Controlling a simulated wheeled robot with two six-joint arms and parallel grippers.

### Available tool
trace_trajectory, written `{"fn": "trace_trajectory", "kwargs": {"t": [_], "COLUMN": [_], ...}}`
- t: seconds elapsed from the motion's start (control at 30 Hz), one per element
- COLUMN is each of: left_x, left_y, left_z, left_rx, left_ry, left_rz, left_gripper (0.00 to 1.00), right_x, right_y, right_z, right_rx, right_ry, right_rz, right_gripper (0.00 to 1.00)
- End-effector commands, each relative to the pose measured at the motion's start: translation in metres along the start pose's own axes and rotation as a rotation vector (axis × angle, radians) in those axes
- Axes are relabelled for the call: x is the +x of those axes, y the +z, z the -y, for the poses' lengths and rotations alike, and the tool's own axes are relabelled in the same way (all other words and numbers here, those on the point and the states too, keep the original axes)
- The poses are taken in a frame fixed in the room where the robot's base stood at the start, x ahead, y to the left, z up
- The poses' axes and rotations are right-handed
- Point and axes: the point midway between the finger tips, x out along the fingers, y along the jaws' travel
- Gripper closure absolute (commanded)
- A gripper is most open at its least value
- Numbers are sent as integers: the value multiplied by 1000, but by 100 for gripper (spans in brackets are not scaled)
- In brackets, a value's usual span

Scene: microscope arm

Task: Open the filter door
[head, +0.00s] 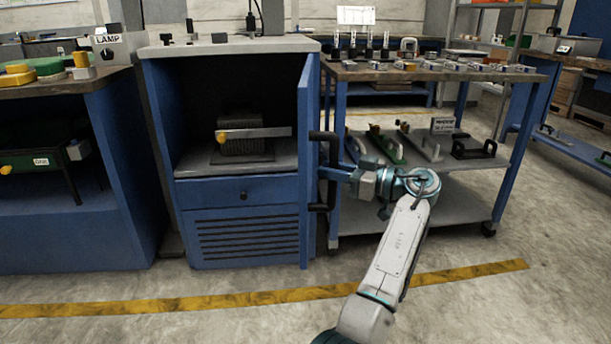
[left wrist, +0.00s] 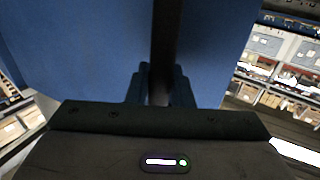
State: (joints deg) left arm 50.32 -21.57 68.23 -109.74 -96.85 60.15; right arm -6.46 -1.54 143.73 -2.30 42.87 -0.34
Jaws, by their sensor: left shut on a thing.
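The blue filter door (head: 304,160) stands swung out from the right side of the cabinet (head: 160,150), seen nearly edge-on. Its black handle (head: 332,150) is on the side facing right. My left gripper (head: 326,173) is at the handle and shut on it. In the left wrist view, the dark handle bar (left wrist: 163,40) runs up between the two fingers (left wrist: 158,88), with the blue door face (left wrist: 85,50) behind it. Inside the open cabinet are a dark ribbed block (head: 245,148) and a silver bar with a yellow knob (head: 255,133). My right gripper is not in view.
A blue cart (head: 338,110) with small parts on top and tools on its shelf stands right of the door, close to my gripper. A workbench (head: 50,85) is at the left. Open floor with a yellow line (head: 220,300) lies in front.

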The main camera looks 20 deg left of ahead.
Motion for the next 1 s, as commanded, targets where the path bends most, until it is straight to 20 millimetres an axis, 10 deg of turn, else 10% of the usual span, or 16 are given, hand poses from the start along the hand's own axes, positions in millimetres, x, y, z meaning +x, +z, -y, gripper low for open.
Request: {"fn": "trace_trajectory", "kwargs": {"t": [1.0], "left_x": [-80], "left_y": [1], "left_z": [-62], "left_rx": [3], "left_ry": [2], "left_rz": [4], "left_gripper": [100], "right_x": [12], "right_y": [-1], "right_z": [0], "right_rx": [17], "right_ry": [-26], "right_rz": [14], "right_gripper": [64]}}
